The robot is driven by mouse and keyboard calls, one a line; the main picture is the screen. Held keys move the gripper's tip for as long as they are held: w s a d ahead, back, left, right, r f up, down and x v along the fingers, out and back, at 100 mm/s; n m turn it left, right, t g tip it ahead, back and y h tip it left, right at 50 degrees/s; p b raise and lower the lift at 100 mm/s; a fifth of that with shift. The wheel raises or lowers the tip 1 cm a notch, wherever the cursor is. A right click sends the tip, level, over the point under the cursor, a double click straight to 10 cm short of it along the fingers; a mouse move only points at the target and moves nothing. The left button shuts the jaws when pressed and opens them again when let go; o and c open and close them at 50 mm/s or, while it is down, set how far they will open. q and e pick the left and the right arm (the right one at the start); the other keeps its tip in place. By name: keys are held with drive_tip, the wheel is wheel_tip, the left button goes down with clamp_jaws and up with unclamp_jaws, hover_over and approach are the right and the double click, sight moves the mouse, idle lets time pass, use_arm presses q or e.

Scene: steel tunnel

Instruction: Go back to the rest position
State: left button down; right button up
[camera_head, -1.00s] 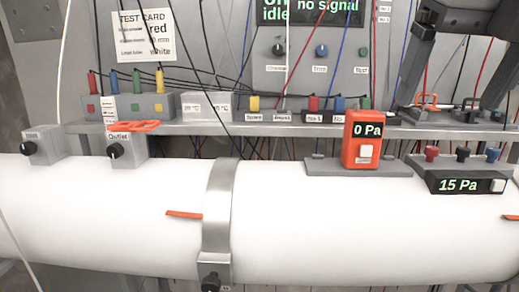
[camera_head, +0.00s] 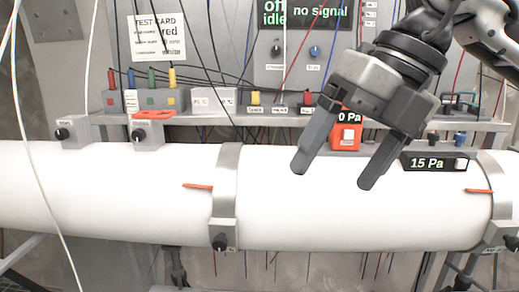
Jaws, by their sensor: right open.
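My right gripper (camera_head: 334,172) comes in from the upper right. Its two dark fingers are spread apart and point down over the white pipe, with nothing between them. It stands in front of the orange meter (camera_head: 346,136), hiding part of its display, which shows "0 Pa". My left gripper is not in view.
The white pipe (camera_head: 120,195) with steel clamps (camera_head: 224,190) runs across the front. A black "15 Pa" display (camera_head: 432,163) sits at right. A shelf (camera_head: 240,119) behind holds colored plugs and cables. A loose white cable hangs at left.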

drive_tip(key=s+a+f+g+y, duration=0.2)
drive_tip(key=a+g+y, duration=0.2)
drive_tip(key=a+y, duration=0.3)
drive_tip(key=s+a+f+g+y, duration=0.1)
drive_tip(key=a+f+g+y, duration=0.15)
drive_tip(key=a+y, duration=0.4)
drive_tip(key=w+d+f+m+t+y, duration=0.1)
drive_tip(key=w+d+f+m+t, duration=0.25)
drive_tip(key=m+t, duration=0.7)
drive_tip(key=w+d+f+m+t+y, duration=0.15)
drive_tip(key=w+f+m+t, duration=0.35)
drive_tip(key=m+t, duration=0.5)
drive_tip(key=d+f+m+t+h, duration=0.4)
drive_tip(key=d+f+m+h, duration=0.2)
drive_tip(key=f+m+h, duration=0.5)
drive_tip(key=s+d+f+m+g+h, duration=0.2)
drive_tip(key=s+f, duration=0.5)
drive_tip(key=f, duration=0.5)
drive_tip(key=s+d+f+m+g+h, duration=0.3)
drive_tip(key=s+d+f+g+h, duration=0.1)
drive_tip(key=f, duration=0.8)
drive_tip(key=s+d+g, duration=0.1)
drive_tip(key=s+g, duration=0.1)
drive_tip(key=s, duration=0.1)
drive_tip(key=shift+s+d+f+h, duration=0.3)
drive_tip(key=shift+d+f+h, duration=0.05)
drive_tip(key=shift+d+h, duration=0.05)
drive_tip(key=shift+m, duration=0.25)
